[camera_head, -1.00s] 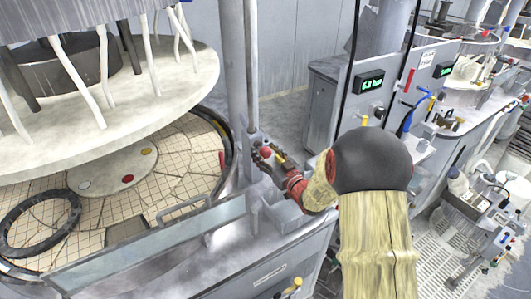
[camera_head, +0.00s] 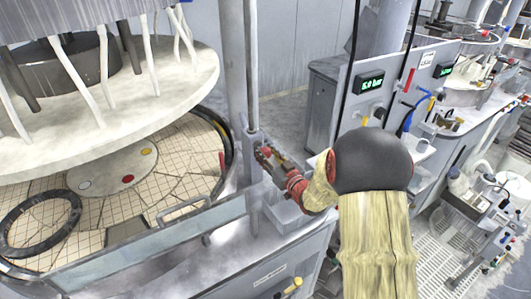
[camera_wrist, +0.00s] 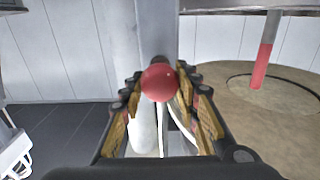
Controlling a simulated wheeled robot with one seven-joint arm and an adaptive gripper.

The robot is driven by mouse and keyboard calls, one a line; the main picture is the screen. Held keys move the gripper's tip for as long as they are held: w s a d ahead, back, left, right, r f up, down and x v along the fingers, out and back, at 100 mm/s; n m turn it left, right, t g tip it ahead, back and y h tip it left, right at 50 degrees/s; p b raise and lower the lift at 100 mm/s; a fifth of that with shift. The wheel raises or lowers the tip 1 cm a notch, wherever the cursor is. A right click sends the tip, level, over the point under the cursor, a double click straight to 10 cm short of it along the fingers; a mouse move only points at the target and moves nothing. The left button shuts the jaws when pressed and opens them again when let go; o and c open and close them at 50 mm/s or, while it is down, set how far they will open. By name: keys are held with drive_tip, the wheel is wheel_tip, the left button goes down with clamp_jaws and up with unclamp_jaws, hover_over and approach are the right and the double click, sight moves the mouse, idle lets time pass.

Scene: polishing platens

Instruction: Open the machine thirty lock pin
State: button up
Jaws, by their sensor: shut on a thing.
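A red ball knob (camera_wrist: 158,82), which looks like the lock pin's handle, sits in front of a grey post (camera_wrist: 157,28) in the wrist view. My gripper (camera_wrist: 160,95) has its yellow-padded fingers on either side of the knob and is shut on it. In the head view my gripper (camera_head: 265,156) is beside the foot of the grey post (camera_head: 252,100), at the right edge of the polishing machine. There the fingers mostly hide the knob. The pin's shaft behind the knob is hidden in both views.
The round tiled platen (camera_head: 185,155) lies left of my gripper, under a large pale upper disc (camera_head: 130,110). A short red handle (camera_head: 222,161) stands at the platen's rim. A clear splash guard (camera_head: 150,245) runs along the front. A grey panel with a green display (camera_head: 370,84) stands at right.

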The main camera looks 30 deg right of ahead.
clamp_jaws()
drive_tip(key=s+b, duration=0.1)
drive_tip(key=s, duration=0.4)
drive_tip(key=shift+s+d, duration=0.1)
drive_tip(key=shift+s, duration=0.05)
drive_tip(key=shift+f, duration=0.1)
drive_tip(key=o, duration=0.8)
unclamp_jaws()
drive_tip(key=shift+o, duration=1.4)
drive_tip(key=shift+s, duration=0.15)
drive_tip(key=shift+o, duration=1.2)
